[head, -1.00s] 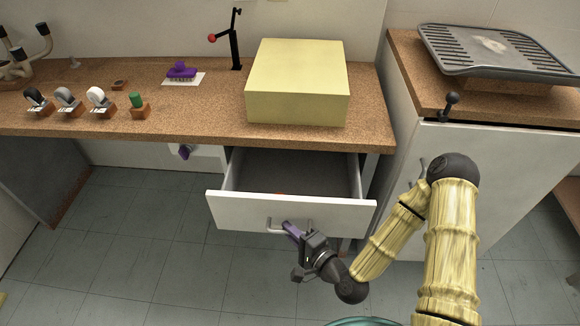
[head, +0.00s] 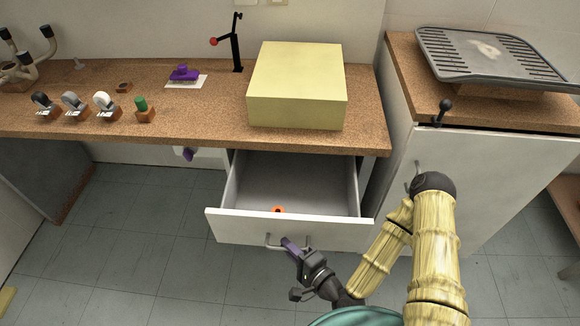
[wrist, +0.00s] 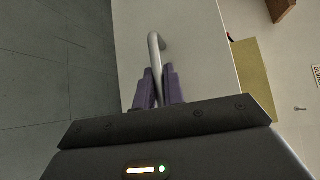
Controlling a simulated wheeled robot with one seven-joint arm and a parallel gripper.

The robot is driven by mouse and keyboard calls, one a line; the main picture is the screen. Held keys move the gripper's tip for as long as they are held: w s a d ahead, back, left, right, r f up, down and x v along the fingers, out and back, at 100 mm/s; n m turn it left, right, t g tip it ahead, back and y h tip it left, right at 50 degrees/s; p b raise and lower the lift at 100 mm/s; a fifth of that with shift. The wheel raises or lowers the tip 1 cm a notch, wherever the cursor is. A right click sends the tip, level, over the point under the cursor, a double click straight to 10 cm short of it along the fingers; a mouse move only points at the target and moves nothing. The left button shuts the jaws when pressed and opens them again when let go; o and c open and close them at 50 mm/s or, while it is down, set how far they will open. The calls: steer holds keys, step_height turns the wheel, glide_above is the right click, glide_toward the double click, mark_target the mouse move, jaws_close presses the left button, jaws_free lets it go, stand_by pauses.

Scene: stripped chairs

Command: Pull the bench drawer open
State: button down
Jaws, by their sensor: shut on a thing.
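The bench drawer (head: 230,228) is a white-fronted drawer under the wooden bench, standing well out with its inside showing. A small orange ring-like item (head: 278,210) lies inside near the front. The drawer's metal bar handle (head: 270,243) is on the front face; it also shows in the wrist view (wrist: 153,45). My gripper (head: 291,247) is at the right part of the handle. In the wrist view its purple fingers (wrist: 159,88) are shut on the handle bar, one on each side.
A white cabinet (head: 480,180) with a grey tray on top stands close on the right. The floor before the drawer is clear.

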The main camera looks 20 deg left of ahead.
steer(key=shift+s+d+p, duration=0.25)
steer(key=shift+s+p, duration=0.4)
steer(key=shift+s, duration=0.35)
steer(key=shift+s+d+p, duration=0.25)
steer(key=shift+s+p, duration=0.35)
steer(key=shift+s, duration=0.4)
steer(key=c, duration=0.8)
jaws_free()
steer(key=p+v, duration=0.3)
steer(key=v, duration=0.3)
steer(key=shift+w+f, duration=0.1)
